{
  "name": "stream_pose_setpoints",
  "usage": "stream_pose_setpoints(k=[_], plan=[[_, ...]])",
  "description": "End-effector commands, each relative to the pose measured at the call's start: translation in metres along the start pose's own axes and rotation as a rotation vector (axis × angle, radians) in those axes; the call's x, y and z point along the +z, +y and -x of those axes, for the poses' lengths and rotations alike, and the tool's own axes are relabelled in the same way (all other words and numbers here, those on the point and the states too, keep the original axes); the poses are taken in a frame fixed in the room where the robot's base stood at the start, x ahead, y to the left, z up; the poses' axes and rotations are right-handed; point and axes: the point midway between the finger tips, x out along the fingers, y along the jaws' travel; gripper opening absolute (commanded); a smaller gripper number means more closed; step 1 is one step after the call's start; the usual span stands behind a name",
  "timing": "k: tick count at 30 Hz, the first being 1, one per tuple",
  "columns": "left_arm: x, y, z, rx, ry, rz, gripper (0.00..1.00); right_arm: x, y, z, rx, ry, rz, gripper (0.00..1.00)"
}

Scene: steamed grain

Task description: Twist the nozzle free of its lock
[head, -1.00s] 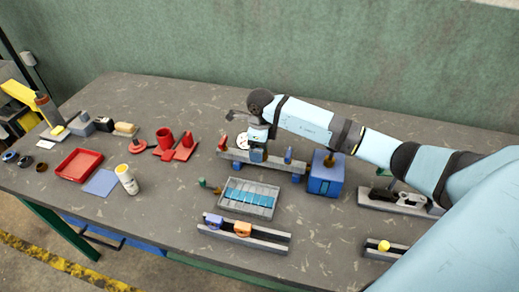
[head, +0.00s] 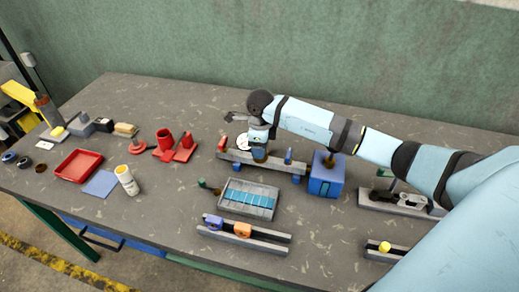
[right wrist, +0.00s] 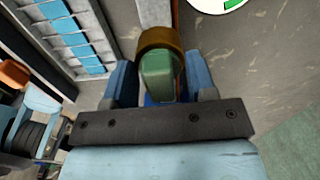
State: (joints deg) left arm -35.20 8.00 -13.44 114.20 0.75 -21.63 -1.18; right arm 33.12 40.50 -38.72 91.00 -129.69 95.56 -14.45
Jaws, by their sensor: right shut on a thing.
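My right gripper (head: 259,152) reaches down over the middle of a long grey rail (head: 285,168) on the workbench. In the right wrist view, the right gripper's (right wrist: 160,84) two blue fingers stand on either side of a green block (right wrist: 158,72) with a brown collar (right wrist: 158,40) around its far end. I take this green and brown piece to be the nozzle; the gripper is shut on it. The collar sits at the rail, and the gripper hides its seat and lock. My left gripper is not in view.
A white dial (head: 243,141) lies behind the rail. A blue box (head: 326,178) stands close to its right end. A grey tray with blue strips (head: 248,200) lies in front, beside a small green and brown piece (head: 204,184).

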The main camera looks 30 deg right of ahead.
Motion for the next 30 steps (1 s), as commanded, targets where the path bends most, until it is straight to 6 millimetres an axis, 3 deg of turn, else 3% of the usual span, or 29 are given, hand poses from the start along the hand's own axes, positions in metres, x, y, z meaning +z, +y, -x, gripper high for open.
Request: stream_pose_setpoints(k=[30], plan=[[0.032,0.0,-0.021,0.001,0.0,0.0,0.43,0.0,-0.001,0.0,-0.001,0.0,0.503,0.3]])
